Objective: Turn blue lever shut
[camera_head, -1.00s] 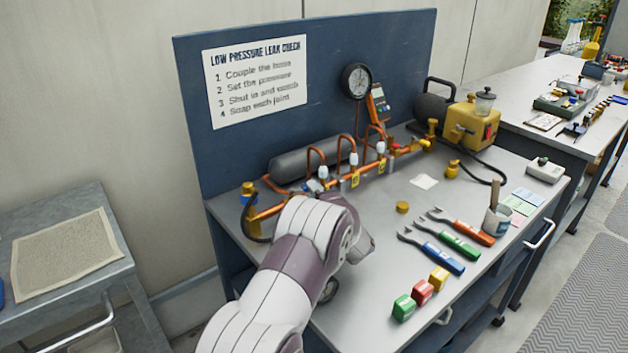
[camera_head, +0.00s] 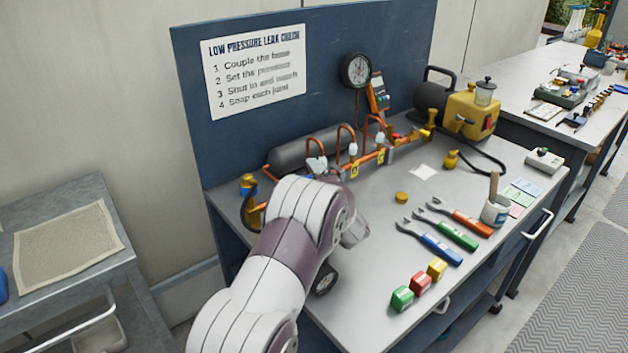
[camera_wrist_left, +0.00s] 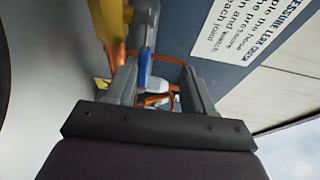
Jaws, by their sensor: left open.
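The blue lever (camera_wrist_left: 146,66) sits on a yellow fitting (camera_wrist_left: 112,28) and shows in the left wrist view between the fingers of my left gripper (camera_wrist_left: 162,80). The gripper is open, with the lever nearer its left finger; I cannot tell whether they touch. In the head view a small blue part (camera_head: 249,190) shows on the brass fitting at the left end of the copper pipework, just behind my left arm. My arm hides the left gripper and part of the pipework there. My right gripper is not in view.
The bench (camera_head: 370,290) carries a grey cylinder (camera_head: 300,150), a gauge (camera_head: 355,70), a yellow pump (camera_head: 470,112), several colored-handled tools and colored blocks along the front. A blue back panel (camera_head: 330,55) stands behind. A side table with a mat (camera_head: 65,250) is at left.

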